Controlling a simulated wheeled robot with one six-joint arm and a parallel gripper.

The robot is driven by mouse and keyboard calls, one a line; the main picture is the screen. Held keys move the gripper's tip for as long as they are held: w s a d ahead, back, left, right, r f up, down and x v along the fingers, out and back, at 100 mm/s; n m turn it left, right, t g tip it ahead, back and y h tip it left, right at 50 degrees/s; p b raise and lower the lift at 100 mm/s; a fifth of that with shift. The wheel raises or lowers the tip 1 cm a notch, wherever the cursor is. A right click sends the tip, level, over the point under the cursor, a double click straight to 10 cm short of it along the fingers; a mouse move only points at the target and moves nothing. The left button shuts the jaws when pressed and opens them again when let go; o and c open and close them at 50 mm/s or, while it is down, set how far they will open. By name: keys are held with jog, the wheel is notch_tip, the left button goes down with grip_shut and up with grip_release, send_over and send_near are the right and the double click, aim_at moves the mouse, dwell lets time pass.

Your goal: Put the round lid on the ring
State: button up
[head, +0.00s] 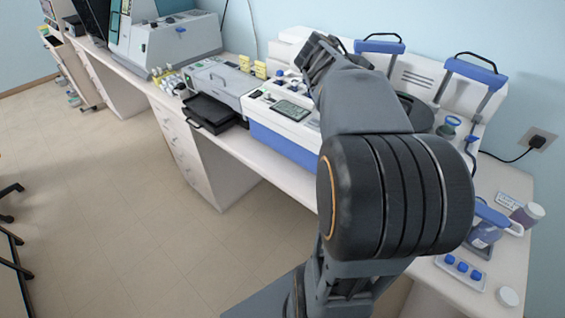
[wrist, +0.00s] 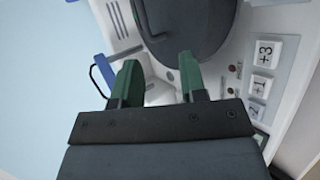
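My gripper (wrist: 160,75) shows in the wrist view with its two green fingers apart and nothing between them. Beyond the fingertips is a large dark rounded piece (wrist: 190,25) on a white machine; I cannot tell whether it is the round lid. In the head view my gripper (head: 317,55) is high over the white and blue machine, and my arm hides part of that machine. A dark round part (head: 418,112) shows behind my arm. A small white round piece (head: 508,297) lies at the bench's front right. I cannot clearly identify the ring.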

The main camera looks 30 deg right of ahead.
jog(key=s+a+f+t+y, duration=0.1)
jog(key=a+f, duration=0.4)
jog(key=a, duration=0.5)
jog(key=s+a+f+t+y, duration=0.1)
jog(key=a+f+y, duration=0.3)
jog(key=a, duration=0.7)
jog(key=s+a+f+t+y, duration=0.1)
jog(key=a+f+t+y, duration=0.2)
jog(key=a, duration=0.7)
notch_tip(320, 180, down, 3)
jog(key=y, duration=0.3)
jog(key=shift+s+a+r+m+t, duration=0.2)
jog(key=shift+m+t, duration=0.1)
jog(key=shift+m, duration=0.1)
